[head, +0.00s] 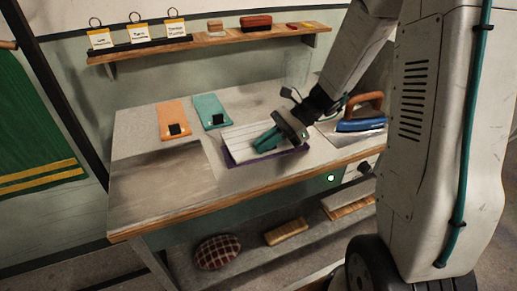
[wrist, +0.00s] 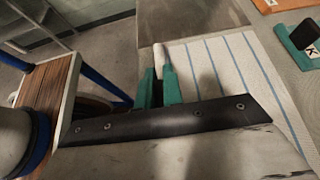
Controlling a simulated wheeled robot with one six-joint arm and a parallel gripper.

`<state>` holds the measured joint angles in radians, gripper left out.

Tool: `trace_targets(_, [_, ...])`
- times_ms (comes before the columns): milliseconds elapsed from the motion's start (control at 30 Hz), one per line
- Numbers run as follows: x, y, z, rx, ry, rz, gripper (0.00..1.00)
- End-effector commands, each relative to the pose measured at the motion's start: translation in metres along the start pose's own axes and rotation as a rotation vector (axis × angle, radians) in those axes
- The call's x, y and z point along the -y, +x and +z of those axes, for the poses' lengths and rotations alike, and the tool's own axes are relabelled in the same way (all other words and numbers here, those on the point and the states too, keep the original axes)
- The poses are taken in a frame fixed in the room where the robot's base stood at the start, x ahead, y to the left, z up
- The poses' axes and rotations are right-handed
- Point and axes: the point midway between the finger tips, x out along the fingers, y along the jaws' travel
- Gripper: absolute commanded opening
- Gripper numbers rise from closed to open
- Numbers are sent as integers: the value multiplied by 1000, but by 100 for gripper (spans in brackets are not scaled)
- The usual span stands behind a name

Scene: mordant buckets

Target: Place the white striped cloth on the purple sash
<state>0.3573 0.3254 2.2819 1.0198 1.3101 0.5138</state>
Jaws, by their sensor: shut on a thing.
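The white striped cloth (head: 240,136) lies flat over the purple sash on the workbench in the head view. In the wrist view my gripper (wrist: 159,80) pinches a raised edge of the cloth, whose blue stripes (wrist: 230,70) spread out to the right. The sash is not clearly seen in the wrist view.
A blue iron (head: 360,124) stands to the right. A wall shelf (head: 200,42) runs behind. The bench's front left is clear.

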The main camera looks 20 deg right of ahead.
Motion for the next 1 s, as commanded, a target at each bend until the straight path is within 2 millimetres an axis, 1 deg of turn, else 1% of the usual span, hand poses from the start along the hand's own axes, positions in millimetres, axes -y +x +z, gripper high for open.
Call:
trace_targets(100, [0, 10, -17, 2, 5, 3, 0])
trace_targets(200, [0, 18, -28, 1, 1, 6, 0])
trace_targets(567, [0, 21, -32, 0, -2, 5, 0])
trace_targets(600, [0, 20, -32, 0, -2, 4, 14])
trace_targets(667, [0, 20, -32, 0, -2, 3, 30])
trace_targets(1000, [0, 17, -30, 0, -2, 2, 30])
